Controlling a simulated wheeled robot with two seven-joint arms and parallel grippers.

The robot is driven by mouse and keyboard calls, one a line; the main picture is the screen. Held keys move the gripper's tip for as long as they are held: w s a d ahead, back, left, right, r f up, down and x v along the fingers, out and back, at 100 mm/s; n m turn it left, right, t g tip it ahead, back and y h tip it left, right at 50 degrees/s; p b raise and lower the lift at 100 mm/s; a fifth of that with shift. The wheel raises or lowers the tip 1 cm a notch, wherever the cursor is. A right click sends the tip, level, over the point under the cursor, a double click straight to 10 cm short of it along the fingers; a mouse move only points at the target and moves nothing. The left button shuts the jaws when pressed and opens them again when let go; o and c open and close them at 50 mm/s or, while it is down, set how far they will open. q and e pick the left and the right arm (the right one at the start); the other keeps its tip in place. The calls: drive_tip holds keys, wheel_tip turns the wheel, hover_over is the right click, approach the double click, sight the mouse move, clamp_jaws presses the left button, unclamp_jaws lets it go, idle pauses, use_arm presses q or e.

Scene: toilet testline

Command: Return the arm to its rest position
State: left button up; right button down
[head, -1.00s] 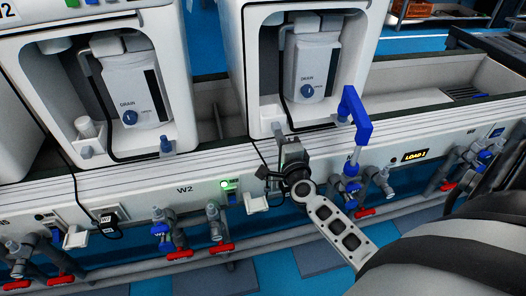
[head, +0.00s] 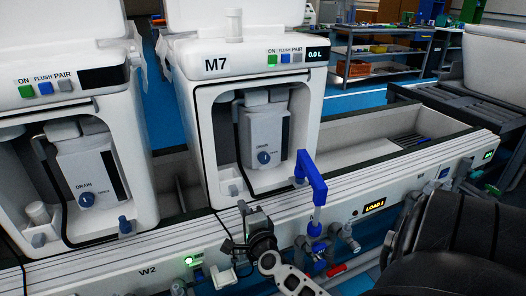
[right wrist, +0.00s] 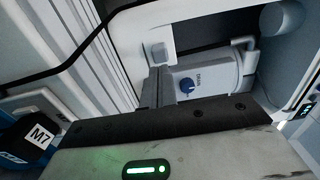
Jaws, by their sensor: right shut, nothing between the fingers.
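My right gripper (head: 243,208) is in front of the M7 machine (head: 235,68), just over the front rail of the line and left of the blue tap (head: 314,185). Its fingers are shut with nothing between them. In the right wrist view the closed fingers (right wrist: 158,86) point toward the white unit with the blue DRAIN knob (right wrist: 187,85). My right arm comes in from the lower right, and its dark upper part hides part of the rail there. My left gripper is not in view.
Another machine (head: 35,105) with ON, FLUSH and PAIR buttons stands to the left. A long open trough (head: 365,125) runs behind the rail. Shelves (head: 375,55) stand at the back.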

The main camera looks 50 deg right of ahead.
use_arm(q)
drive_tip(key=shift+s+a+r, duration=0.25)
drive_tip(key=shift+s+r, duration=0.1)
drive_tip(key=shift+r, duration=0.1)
use_arm(e)
drive_tip(key=v, duration=1)
drive_tip(key=shift+a, duration=0.2)
